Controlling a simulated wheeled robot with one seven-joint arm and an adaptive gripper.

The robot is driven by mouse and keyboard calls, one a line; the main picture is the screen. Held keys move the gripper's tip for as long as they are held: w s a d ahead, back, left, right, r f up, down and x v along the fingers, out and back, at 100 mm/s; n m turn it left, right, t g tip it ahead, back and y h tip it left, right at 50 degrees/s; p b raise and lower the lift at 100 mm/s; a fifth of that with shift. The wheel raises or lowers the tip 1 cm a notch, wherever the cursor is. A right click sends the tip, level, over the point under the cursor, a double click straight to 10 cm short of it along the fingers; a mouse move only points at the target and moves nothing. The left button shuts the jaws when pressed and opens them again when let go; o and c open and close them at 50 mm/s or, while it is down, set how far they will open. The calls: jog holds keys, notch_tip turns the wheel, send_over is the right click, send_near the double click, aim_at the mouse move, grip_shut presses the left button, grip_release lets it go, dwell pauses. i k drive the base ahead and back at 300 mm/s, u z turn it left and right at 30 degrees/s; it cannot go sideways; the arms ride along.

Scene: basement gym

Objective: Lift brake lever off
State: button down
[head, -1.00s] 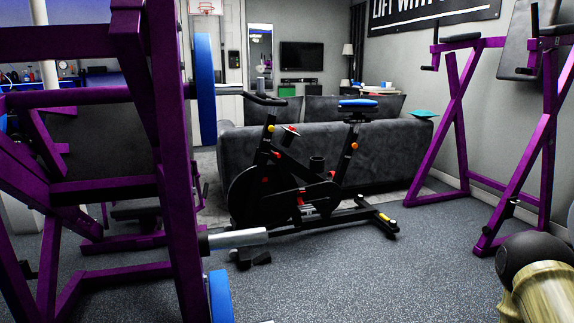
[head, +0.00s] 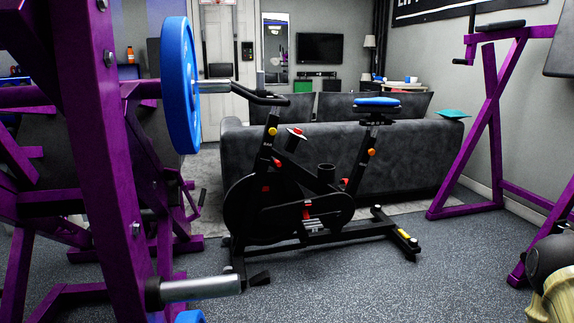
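A black exercise bike (head: 290,205) stands upright on the floor in the middle of the head view, with a blue seat (head: 377,102) and handlebars (head: 262,97) at its left end. A small part with a red tip (head: 297,133) sticks up from its frame below the handlebars; it may be the brake lever, but it is too small to be sure. A beige and black part of my arm shows at the lower right corner, apart from the bike. My gripper's fingers are not in view.
A purple rack (head: 95,150) with a blue plate (head: 180,85) and a metal bar end (head: 200,288) stands close on the left. A grey sofa (head: 410,150) is behind the bike. Another purple frame (head: 490,120) stands right. The floor (head: 400,285) right of the bike is clear.

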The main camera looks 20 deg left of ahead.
aim_at(279, 164)
jog(key=i, duration=1.4)
jog(key=u, duration=2.25)
